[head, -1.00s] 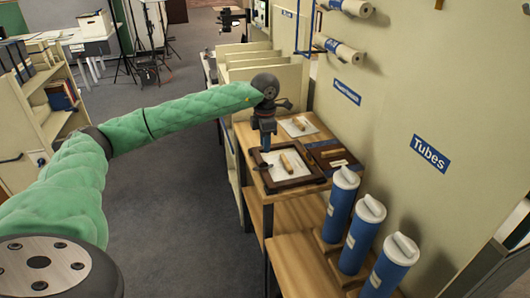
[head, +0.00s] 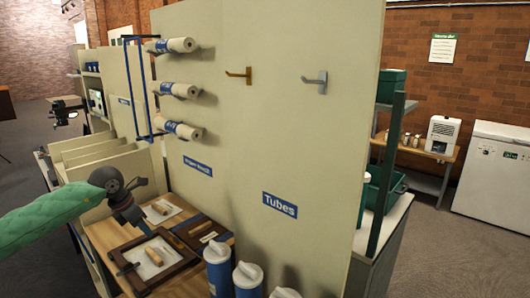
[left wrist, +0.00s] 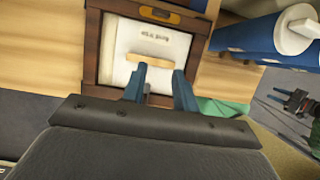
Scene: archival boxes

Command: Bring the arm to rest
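My left gripper (head: 136,224) hangs over the back-left part of a dark wooden framed tray (head: 124,244) in the head view. In the left wrist view its two blue-grey fingers (left wrist: 160,76) are apart, with nothing seen held between them. Past the fingertips, a small tan wooden piece (left wrist: 157,62) lies on a white sheet (left wrist: 122,45) inside the tray; it also shows in the head view (head: 153,256). My green left arm (head: 45,222) reaches in from the left. A dark gripper-like shape stands at the right edge of the left wrist view, too small to read.
Blue tubes with white caps (head: 219,272) stand right of the tray. A panel (head: 235,130) rises behind the wooden bench, with rolls (head: 178,45) and hooks (head: 238,75) on it. Cream dividers (head: 100,160) stand at the left. A white chest (head: 495,175) stands far right.

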